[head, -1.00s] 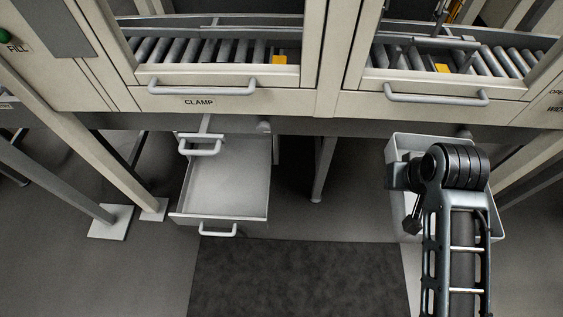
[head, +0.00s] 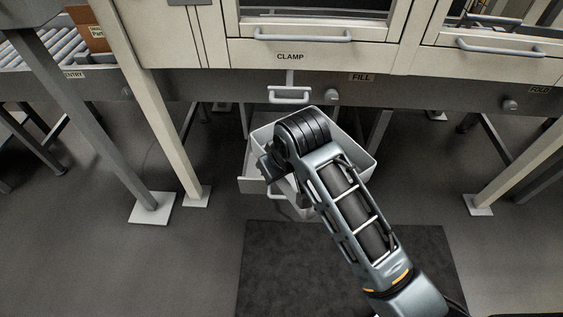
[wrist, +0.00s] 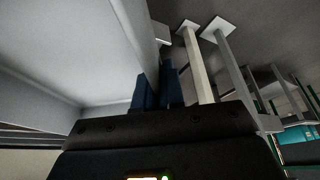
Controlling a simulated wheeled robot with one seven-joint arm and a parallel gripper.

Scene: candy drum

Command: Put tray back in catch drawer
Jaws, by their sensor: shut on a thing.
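The white tray (head: 366,160) is in the head view below the CLAMP panel, partly covered by my arm. It appears to be over the open catch drawer (head: 254,160), whose left side and front handle show beside and below it. I cannot tell how high the tray is above the drawer floor. My gripper (wrist: 159,90) is shut on the tray's wall in the wrist view, one dark finger on each side. The tray's pale inside (wrist: 60,60) fills the left of that view. In the head view the fingertips are hidden by my wrist.
A handle (head: 289,95) hangs under the machine above the drawer, with a knob (head: 332,97) beside it. Machine legs with white foot plates (head: 153,207) stand left and right. A dark mat (head: 290,260) lies on the open floor in front.

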